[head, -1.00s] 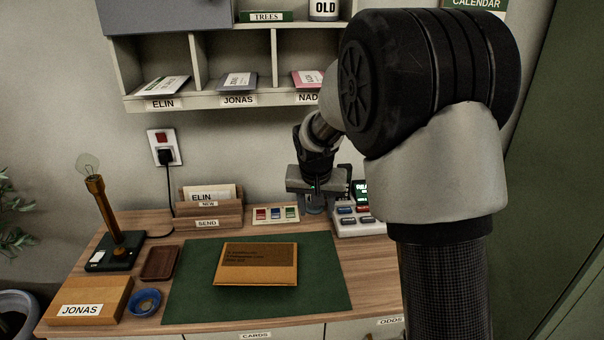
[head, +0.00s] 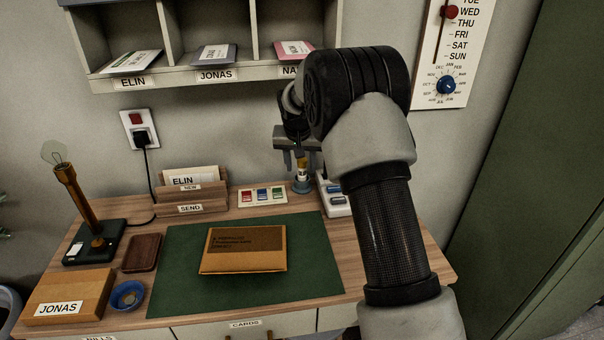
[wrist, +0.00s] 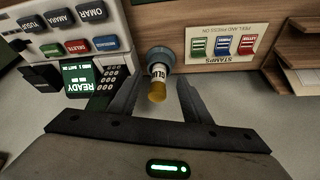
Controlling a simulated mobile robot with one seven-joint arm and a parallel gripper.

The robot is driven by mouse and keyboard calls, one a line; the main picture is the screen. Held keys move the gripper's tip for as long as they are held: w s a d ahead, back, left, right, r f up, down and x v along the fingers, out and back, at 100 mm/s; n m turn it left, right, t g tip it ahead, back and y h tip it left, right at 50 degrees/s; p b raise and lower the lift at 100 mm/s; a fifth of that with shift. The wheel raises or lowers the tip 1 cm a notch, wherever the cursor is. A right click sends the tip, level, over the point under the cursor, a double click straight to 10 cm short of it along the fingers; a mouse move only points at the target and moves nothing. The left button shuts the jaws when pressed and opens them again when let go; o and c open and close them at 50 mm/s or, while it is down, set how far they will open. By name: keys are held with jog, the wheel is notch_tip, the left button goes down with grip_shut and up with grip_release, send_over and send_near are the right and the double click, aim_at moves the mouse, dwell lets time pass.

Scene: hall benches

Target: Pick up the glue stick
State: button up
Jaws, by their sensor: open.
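The glue stick (wrist: 157,78) has a white label reading GLUE and a yellow-orange end. It stands upright in a small blue-grey round holder (head: 302,186) at the back of the desk. In the head view the glue stick (head: 301,170) shows just below my gripper (head: 297,158). In the wrist view my gripper (wrist: 150,98) is open, with one finger on each side of the glue stick. I cannot tell whether either finger touches it.
A white device with coloured buttons (wrist: 75,48) stands close beside the holder. A stamps card (head: 262,197) and a letter rack (head: 189,206) are to the left. A brown parcel (head: 243,262) lies on the green mat (head: 178,285). Shelves (head: 200,83) hang above.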

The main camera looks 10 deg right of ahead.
aim_at(302, 161)
jog(key=w, duration=0.2)
jog(key=shift+w+d+f, duration=0.1)
jog(key=shift+w+d, duration=0.3)
jog(key=shift+x, duration=0.8)
jog(key=shift+w+f, duration=0.2)
jog(key=shift+f, duration=0.4)
jog(key=shift+c, duration=0.2)
grip_shut()
